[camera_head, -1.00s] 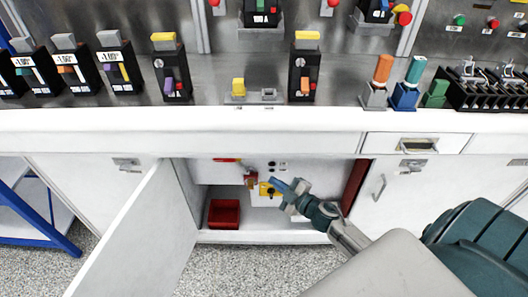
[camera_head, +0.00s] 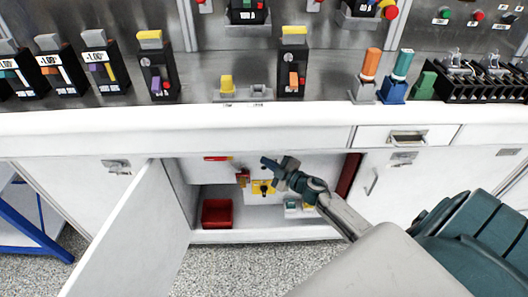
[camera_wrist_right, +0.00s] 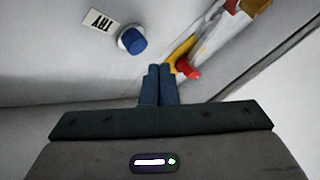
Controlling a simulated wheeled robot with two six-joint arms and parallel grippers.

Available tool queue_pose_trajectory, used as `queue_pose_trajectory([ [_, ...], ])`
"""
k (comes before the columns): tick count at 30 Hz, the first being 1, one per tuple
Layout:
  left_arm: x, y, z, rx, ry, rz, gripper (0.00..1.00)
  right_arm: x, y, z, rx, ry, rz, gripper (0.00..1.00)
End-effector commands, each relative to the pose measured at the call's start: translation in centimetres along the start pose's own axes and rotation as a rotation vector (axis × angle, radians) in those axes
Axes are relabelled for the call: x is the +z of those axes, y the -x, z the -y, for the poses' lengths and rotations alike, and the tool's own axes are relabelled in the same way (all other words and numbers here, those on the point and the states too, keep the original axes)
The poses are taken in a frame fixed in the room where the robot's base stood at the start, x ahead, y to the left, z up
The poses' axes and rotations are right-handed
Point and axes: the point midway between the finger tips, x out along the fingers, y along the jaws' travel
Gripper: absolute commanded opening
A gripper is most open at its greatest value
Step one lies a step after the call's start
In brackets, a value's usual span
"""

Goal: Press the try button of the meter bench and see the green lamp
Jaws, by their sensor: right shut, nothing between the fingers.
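In the right wrist view a blue round button (camera_wrist_right: 132,41) in a pale collar sits on a white panel beside a TRY label (camera_wrist_right: 100,21). My right gripper (camera_wrist_right: 158,70) is shut and empty, its fingertips below and right of the button in the picture, apart from it. In the head view the right gripper (camera_head: 266,162) is inside the open cabinet, in front of its back panel. The button cannot be made out there. My left gripper is not in view.
The cabinet holds a yellow plate with a black knob (camera_head: 264,188), a red bin (camera_head: 217,213) and a small white-and-teal item (camera_head: 292,208). The open door (camera_head: 130,235) stands at the left. A red-tipped yellow part (camera_wrist_right: 188,68) lies close right of the fingertips.

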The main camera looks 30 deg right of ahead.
Motion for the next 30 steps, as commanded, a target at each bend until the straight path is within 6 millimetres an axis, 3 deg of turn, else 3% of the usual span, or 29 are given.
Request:
queue_pose_trajectory([
  [7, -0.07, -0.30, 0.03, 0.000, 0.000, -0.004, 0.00, 0.58, -0.84, -0.66, -0.001, 0.000, -0.001, 0.00],
  [30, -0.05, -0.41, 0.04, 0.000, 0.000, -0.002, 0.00, 0.60, -0.86, -0.64, -0.001, 0.000, -0.001, 0.00],
])
